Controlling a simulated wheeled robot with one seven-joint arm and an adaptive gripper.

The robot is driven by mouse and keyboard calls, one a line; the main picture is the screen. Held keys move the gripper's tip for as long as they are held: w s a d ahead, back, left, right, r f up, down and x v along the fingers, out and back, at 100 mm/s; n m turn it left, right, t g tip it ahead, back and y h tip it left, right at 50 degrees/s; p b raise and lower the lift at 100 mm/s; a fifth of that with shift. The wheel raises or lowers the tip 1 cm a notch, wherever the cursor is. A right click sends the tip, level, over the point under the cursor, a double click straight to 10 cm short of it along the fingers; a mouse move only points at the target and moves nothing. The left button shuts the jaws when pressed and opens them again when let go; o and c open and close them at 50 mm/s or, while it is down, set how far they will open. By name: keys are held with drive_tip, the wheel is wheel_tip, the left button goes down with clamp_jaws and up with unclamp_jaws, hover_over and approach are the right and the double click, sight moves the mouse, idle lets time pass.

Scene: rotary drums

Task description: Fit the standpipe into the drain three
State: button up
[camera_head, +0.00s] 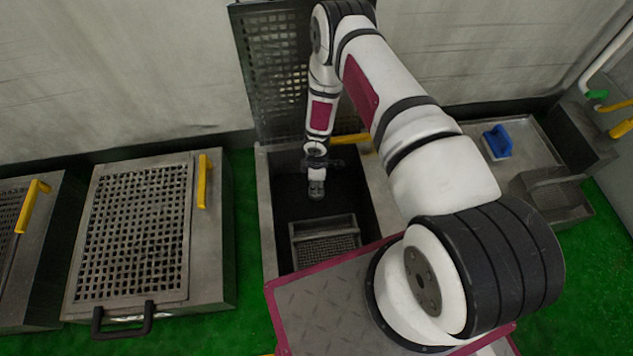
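My arm reaches over into an open metal drum unit (266,215) with a dark interior, in the middle of the head view. Its perforated lid (262,60) stands raised against the wall. My gripper (317,178) is small and dark, pointing down inside the opening. A short grey piece at its lower end may be the standpipe or part of the gripper; I cannot tell which. The finger gap is too small to judge. No drain can be made out in the dark interior, and no drain number is readable.
A closed unit with a perforated lid (135,235) and yellow handle (205,180) stands left; another is cut off at the left edge. A grated box (325,242) sits inside the open unit. A blue object (497,141) lies in a right-hand tray (535,150). Green floor (250,300) shows between units.

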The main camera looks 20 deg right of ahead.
drive_tip(key=o, duration=0.4)
drive_tip(key=shift+o, duration=0.2)
drive_tip(key=shift+r, duration=0.1)
wheel_tip(320, 180, up, 12)
drive_tip(key=shift+f, duration=0.1)
idle(0.5)
